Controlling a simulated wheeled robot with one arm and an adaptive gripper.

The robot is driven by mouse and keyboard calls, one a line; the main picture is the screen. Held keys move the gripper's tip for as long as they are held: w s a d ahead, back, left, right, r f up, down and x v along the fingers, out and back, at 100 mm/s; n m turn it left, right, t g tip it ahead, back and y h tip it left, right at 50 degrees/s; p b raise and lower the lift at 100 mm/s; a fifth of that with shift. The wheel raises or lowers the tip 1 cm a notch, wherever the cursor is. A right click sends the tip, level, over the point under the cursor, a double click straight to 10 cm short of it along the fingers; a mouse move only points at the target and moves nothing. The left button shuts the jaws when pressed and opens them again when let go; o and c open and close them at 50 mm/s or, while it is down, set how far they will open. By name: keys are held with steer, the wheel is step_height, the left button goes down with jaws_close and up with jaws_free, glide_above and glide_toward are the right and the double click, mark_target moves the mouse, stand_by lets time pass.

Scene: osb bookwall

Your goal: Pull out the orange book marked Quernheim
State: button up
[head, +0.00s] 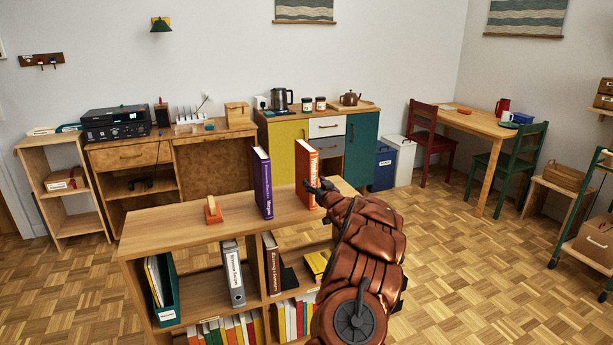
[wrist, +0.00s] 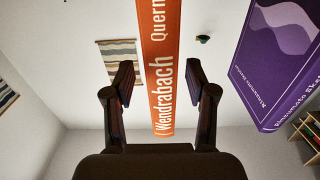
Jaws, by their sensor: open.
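The orange book (head: 307,172) stands upright on top of the low wooden bookcase (head: 180,222). In the wrist view its orange spine (wrist: 160,60) reads "Wendrabach" and "Quern…", the rest cut off by the top edge. My gripper (head: 321,187) is at the lower part of the book, on its right in the head view. In the wrist view my gripper (wrist: 160,90) is open, one finger on each side of the spine, with gaps showing. I cannot tell how far the fingers reach along the book.
A purple book (head: 263,183) stands upright left of the orange one; it also shows in the wrist view (wrist: 278,65). A small wooden block with an orange base (head: 212,210) is farther left. The bookcase top between these is bare.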

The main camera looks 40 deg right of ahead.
steer(key=shift+w+d, duration=0.1)
steer(key=shift+w, duration=0.15)
steer(key=shift+w+d+p, duration=0.15)
steer(key=shift+w+p, duration=0.5)
steer(key=shift+p, duration=0.05)
jaws_close()
stand_by(0.3)
steer(key=shift+b+v, duration=0.65)
steer(key=shift+v, duration=0.95)
